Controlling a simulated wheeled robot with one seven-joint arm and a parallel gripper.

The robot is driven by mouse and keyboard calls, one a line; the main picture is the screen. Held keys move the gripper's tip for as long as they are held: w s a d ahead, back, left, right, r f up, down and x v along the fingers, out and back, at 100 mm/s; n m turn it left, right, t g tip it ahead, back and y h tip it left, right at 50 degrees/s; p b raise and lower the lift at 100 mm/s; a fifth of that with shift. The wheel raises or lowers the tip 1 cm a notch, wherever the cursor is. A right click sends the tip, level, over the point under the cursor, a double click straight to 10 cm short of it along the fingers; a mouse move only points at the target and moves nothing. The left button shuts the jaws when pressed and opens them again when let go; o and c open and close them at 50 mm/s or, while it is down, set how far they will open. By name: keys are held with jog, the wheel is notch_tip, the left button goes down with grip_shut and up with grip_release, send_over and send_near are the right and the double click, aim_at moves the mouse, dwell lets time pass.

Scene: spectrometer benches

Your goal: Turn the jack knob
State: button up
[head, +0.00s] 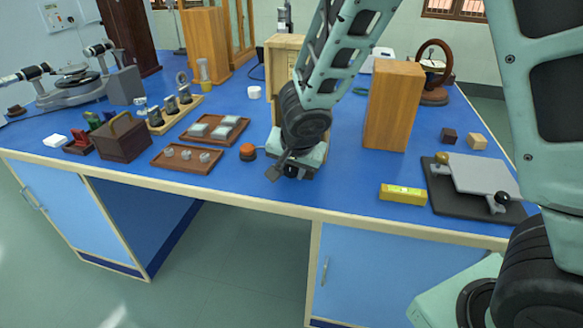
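A low jack with a grey top plate (484,172) on a dark base (446,207) sits at the right of the blue bench, near the front edge. A black round knob (501,198) shows at its front right. A small brass-coloured knob (441,158) shows at its back left. My gripper (276,174) hangs over the middle of the bench, well to the left of the jack and apart from both knobs. Its fingers are small and partly hidden by the wrist, so I cannot tell whether they are open or shut.
A yellow box (403,194) lies just left of the jack. A tall wooden block (393,106) stands behind it. Two small cubes, dark (449,136) and light (477,142), sit behind the jack. An orange-topped button (248,152) and brown trays (187,160) lie left of my gripper.

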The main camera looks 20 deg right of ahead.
jog(key=shift+c, duration=1)
jog(key=shift+r+g+p, duration=0.15)
jog(key=shift+g+p, duration=0.15)
jog(key=shift+p, duration=0.25)
jog(key=shift+w+a+r+h+p, duration=0.15)
jog(key=shift+h+p, duration=0.35)
jog(key=shift+p, duration=0.4)
jog(key=shift+a+n+g+h+p, duration=0.1)
jog(key=shift+n+g+h+p, duration=0.3)
jog(key=shift+g+h+p, duration=0.4)
jog(key=h, duration=0.1)
jog(key=g+h+p, duration=0.2)
jog(key=shift+w+a+f+n, duration=0.2)
jog(key=shift+a+f+n, duration=0.05)
jog(key=shift+f+n, duration=0.15)
jog(key=shift+w+a+n+g+h+p, duration=0.1)
jog(key=shift+n+g+h+p, duration=0.35)
jog(key=shift+h, duration=0.95)
jog(key=shift+f+g, duration=0.1)
jog(key=shift+g, duration=0.25)
